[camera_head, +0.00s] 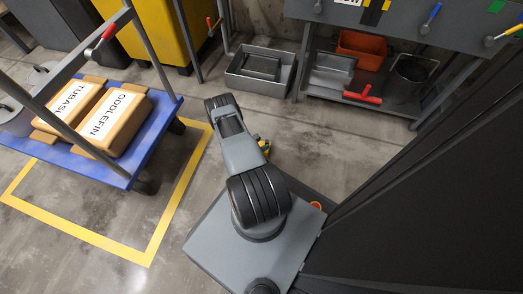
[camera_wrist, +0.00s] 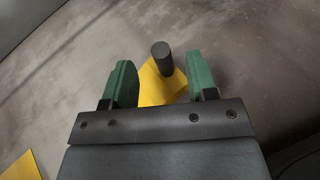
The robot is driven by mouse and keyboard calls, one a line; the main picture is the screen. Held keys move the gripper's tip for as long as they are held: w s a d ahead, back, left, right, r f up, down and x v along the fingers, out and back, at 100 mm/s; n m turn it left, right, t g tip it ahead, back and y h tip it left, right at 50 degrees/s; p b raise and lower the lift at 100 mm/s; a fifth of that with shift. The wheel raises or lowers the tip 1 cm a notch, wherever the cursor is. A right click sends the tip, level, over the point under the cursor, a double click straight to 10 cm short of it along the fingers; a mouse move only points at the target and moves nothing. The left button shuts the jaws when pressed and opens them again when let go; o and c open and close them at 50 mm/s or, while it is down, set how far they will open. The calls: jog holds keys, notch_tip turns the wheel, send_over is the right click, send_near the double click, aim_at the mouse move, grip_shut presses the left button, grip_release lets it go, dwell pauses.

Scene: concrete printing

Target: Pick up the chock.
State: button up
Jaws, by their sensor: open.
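The chock (camera_wrist: 152,87) is a yellow block with a dark grey round post (camera_wrist: 162,58) standing up from it. In the wrist view it sits on the concrete floor, between and beyond the two green fingers. My gripper (camera_wrist: 161,80) is open, one finger on each side of the chock, with no clear contact. The near part of the chock is hidden behind my gripper's dark body. In the head view a small yellow piece (camera_head: 263,144) shows beside my arm, mostly covered by it; my gripper's fingers are hidden there.
A blue cart (camera_head: 118,178) with labelled bags stands at the left, inside a yellow floor outline (camera_head: 150,252). A grey bin (camera_head: 243,80) lies on the floor behind. A workbench (camera_head: 400,30) with a lower shelf stands at the back right. Bare floor lies between.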

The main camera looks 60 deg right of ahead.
aim_at(268, 142)
jog(key=b+x, duration=0.2)
jog(key=x, duration=0.3)
jog(key=shift+f+b, duration=0.2)
jog(key=shift+b, duration=0.15)
jog(key=shift+s+d, duration=0.1)
jog(key=shift+d, duration=0.35)
grip_shut()
